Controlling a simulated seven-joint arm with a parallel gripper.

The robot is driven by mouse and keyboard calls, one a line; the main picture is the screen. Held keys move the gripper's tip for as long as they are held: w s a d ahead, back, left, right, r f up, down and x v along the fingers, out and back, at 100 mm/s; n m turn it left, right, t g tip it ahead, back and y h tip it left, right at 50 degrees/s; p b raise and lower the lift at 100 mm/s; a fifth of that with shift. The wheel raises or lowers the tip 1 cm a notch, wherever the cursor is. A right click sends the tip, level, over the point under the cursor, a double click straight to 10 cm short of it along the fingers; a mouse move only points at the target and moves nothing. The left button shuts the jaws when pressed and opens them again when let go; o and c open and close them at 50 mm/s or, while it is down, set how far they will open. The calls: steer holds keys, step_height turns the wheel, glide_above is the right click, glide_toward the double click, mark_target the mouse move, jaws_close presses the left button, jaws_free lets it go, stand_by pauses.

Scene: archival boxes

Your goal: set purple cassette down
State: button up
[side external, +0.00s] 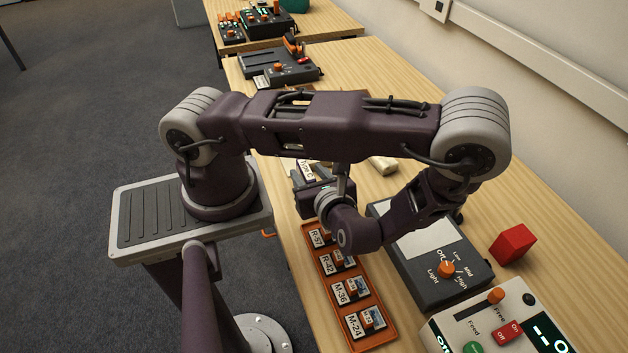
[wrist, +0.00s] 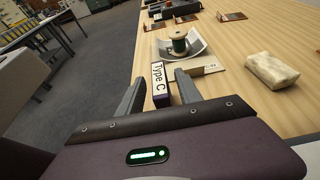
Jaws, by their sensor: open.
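The purple cassette (wrist: 161,99) stands between my fingers in the wrist view, with a white "Type C" label on its face. My gripper (wrist: 159,77) is open, with a finger on each side of the cassette and a gap visible on both sides. In the side external view the "Type C" label (side external: 307,169) shows near my gripper (side external: 318,187), which is low over the table. My arm hides much of this spot, and whether the cassette's base rests fully on the table cannot be told.
A spool (wrist: 179,43) sits on a grey curved sheet beyond the cassette. A cream block (wrist: 271,70) lies to the right. An orange tray (side external: 391,338) of labelled cards, a dial box (side external: 425,262) and a red cube (side external: 512,244) stand nearby on the wooden table (side external: 570,275).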

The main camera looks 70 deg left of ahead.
steer(key=v, duration=0.7)
steer(key=s+d+r+n+t+h, duration=0.1)
steer(key=d+r+n+t+h, duration=0.1)
steer(key=r+n+h, duration=0.5)
steer(key=s+d+r+n+t+h, duration=0.2)
steer(key=r+n+h, duration=0.5)
steer(key=r+n, duration=0.4)
step_height(320, 180, up, 7)
steer(key=shift+s+d+f+t, duration=0.2)
steer(key=shift+d+f+t, duration=0.05)
steer(key=shift+d+t, duration=0.5)
